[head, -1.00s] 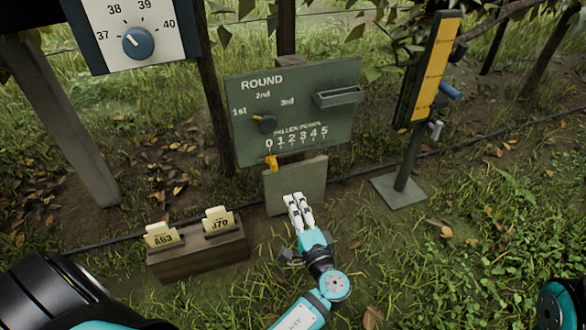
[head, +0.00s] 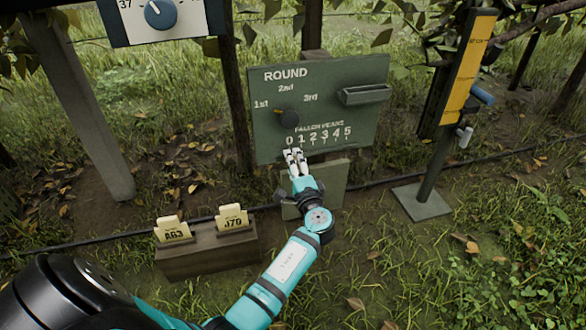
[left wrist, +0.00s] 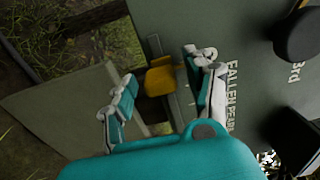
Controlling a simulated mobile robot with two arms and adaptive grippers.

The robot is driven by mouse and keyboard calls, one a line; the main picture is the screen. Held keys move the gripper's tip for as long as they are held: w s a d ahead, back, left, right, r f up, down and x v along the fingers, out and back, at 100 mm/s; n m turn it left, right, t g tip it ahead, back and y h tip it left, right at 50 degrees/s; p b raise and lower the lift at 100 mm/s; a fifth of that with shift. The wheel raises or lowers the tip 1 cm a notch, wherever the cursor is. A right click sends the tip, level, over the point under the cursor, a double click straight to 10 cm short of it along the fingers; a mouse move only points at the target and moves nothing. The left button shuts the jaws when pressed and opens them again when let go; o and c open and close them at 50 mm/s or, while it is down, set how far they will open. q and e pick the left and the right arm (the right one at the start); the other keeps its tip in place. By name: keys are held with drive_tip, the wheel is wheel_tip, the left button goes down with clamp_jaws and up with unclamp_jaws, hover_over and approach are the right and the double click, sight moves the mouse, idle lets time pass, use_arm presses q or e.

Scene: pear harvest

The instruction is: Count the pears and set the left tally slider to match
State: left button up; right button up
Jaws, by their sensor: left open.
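The green tally board (head: 352,75) stands upright in front of me, with a "FALLEN PEARS" scale (head: 318,135) marked 0 to 5. The yellow slider tab (left wrist: 160,78) shows in the left wrist view, between the two fingers of my left gripper (left wrist: 163,92). The fingers are apart, and I cannot tell whether either touches the tab. In the head view my left gripper (head: 295,158) is at the board's lower edge, below the scale's low end, and hides the tab. I make out no pears. My right gripper is out of view.
A "ROUND" knob (head: 289,119) and a small tray (head: 365,95) are on the board. A wooden block (head: 208,260) with two tags stands lower left. A yellow gauge post (head: 465,75) stands right, and a dial panel (head: 190,20) hangs upper left.

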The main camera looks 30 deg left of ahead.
use_arm(q)
drive_tip(key=shift+w+a, duration=0.15)
clamp_jaws()
idle(0.4)
